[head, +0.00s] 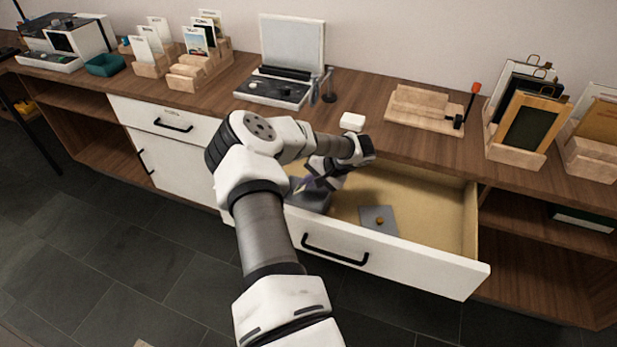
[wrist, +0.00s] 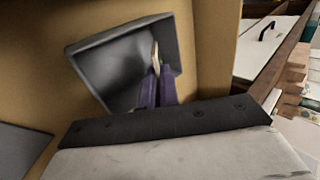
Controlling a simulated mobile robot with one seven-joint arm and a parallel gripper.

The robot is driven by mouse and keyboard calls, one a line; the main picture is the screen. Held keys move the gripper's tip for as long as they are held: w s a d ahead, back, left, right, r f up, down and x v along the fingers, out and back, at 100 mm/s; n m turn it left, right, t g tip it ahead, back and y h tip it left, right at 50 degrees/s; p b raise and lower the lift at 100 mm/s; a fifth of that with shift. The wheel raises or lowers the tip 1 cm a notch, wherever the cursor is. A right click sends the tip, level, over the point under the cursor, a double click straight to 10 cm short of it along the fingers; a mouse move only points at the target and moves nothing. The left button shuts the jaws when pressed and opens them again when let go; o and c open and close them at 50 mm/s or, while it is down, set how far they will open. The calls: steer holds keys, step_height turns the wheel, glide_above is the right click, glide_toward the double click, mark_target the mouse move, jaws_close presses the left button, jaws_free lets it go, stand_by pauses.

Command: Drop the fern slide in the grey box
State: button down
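The grey box (head: 312,198) sits open in the left part of the pulled-out drawer, partly hidden by my arm in the head view. In the wrist view the box (wrist: 88,62) shows its empty-looking inside. My gripper (wrist: 157,76) points down over the box's right part. Its purple fingers are close together on a thin, pale piece (wrist: 155,54), seen edge-on, which I take to be the fern slide. Its picture face cannot be read. In the head view my gripper (head: 303,184) is small and mostly shadowed.
A grey plate with an orange knob (head: 378,218) lies on the drawer floor, right of the box. The drawer front (head: 385,250) and walls surround both. The counter above holds a small white block (head: 352,122), wooden racks (head: 425,108) and a light panel (head: 292,45).

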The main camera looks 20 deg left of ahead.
steer(key=shift+f+b, duration=1.1)
steer(key=shift+f, duration=1.5)
steer(key=c, duration=1.3)
jaws_free()
steer(key=shift+c, duration=0.2)
steer(key=shift+r, duration=0.1)
step_height(320, 180, up, 9)
steer(key=p, duration=0.7)
steer(key=shift+d, duration=0.15)
